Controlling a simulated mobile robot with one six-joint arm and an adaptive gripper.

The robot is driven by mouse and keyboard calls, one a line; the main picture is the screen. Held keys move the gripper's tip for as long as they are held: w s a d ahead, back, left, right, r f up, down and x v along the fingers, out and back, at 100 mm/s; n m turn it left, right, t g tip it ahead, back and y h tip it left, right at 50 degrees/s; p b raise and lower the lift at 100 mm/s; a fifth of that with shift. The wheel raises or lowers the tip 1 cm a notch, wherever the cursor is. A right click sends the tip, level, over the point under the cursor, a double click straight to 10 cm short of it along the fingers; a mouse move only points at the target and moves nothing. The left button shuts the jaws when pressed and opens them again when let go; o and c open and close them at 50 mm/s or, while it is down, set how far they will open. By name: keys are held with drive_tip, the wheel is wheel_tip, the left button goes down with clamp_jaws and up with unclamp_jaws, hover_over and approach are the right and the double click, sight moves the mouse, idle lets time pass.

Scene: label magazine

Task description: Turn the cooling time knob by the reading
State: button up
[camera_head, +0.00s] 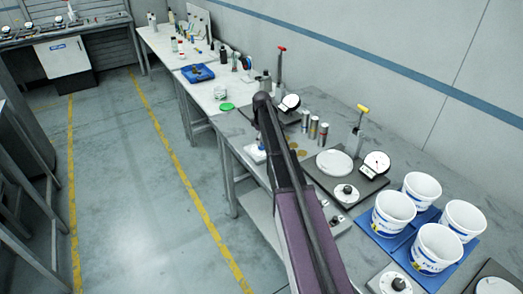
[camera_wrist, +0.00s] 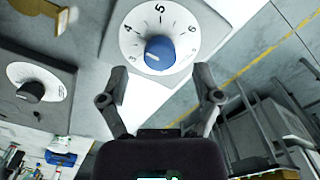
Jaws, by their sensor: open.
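In the wrist view a blue knob (camera_wrist: 160,53) sits on a round white dial (camera_wrist: 184,48) with black numbers; 3, 5 and 6 can be made out. A pale mark on the knob points left, toward the low-number side; its exact setting is hard to read. My gripper (camera_wrist: 161,72) is open, its fingers apart near the dial's lower edge in the picture, with nothing between them. In the head view a small blue knob (camera_head: 262,147) shows beside my arm, which hides the gripper. A round white gauge (camera_head: 290,102) stands nearby; its reading is too small to tell.
A black knob on a white dial (camera_wrist: 31,92) is at the left of the wrist view. In the head view, a second gauge (camera_head: 376,163), several metal cylinders (camera_head: 313,127) and white buckets (camera_head: 437,247) crowd the bench. The floor aisle at left is clear.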

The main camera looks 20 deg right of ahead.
sight(262, 145)
drive_tip(key=shift+f+b, duration=1.55)
drive_tip(key=shift+f, duration=0.25)
clamp_jaws()
